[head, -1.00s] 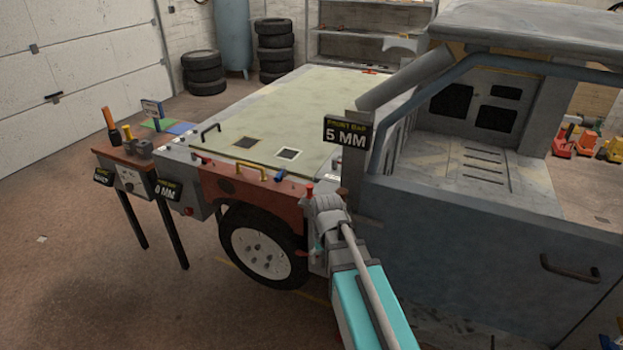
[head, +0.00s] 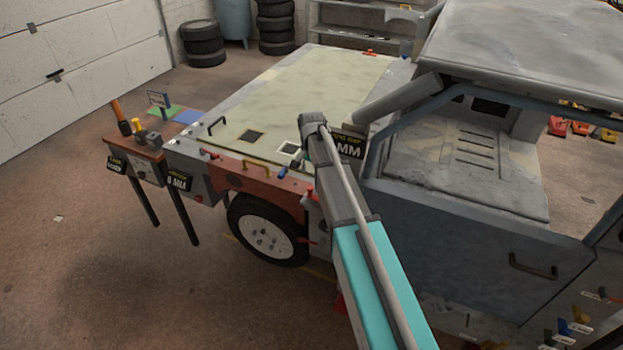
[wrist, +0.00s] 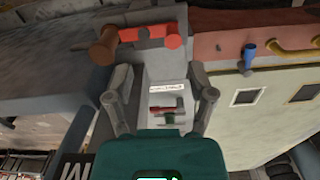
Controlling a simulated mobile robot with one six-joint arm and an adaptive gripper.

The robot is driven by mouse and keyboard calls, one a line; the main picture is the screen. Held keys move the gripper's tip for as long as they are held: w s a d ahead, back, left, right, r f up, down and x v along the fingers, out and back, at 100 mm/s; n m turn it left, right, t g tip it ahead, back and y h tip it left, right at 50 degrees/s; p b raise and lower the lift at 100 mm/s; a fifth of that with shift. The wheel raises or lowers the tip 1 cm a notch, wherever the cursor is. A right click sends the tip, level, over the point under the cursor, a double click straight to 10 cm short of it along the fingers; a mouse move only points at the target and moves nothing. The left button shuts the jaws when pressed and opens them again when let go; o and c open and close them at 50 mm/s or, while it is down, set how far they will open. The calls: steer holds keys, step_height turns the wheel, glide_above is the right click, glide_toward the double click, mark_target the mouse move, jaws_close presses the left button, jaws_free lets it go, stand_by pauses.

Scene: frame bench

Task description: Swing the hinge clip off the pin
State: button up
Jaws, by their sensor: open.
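In the wrist view a red bar-shaped piece (wrist: 150,37), likely the hinge clip, lies across a grey bracket at the top. A brown rounded knob (wrist: 103,45) sits at its left end. I cannot tell which part is the pin. My gripper (wrist: 160,74) is open and empty, its two grey fingers apart below the red piece in the picture and not touching it. A white label (wrist: 168,88) and a small red and green piece show between the fingers. In the head view my wrist is above the bench's near right corner, and my arm hides the fingertips.
A blue-handled part (wrist: 248,55) and a yellow handle (wrist: 290,50) are on the red-brown rail (head: 240,172), right of my gripper in the wrist view. The pale panel (head: 310,90) is mostly clear.

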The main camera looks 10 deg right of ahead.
mark_target(310, 188)
steer(key=w+r+p, duration=0.1)
steer(key=w+r, duration=0.1)
steer(key=shift+w+r+m+p, duration=0.3)
steer(key=shift+w+r+m, duration=0.05)
steer(key=shift+w+m, duration=0.05)
steer(key=shift+f, duration=0.15)
step_height(310, 188, down, 14)
steer(key=b, duration=1.4)
steer(key=shift+r, duration=0.2)
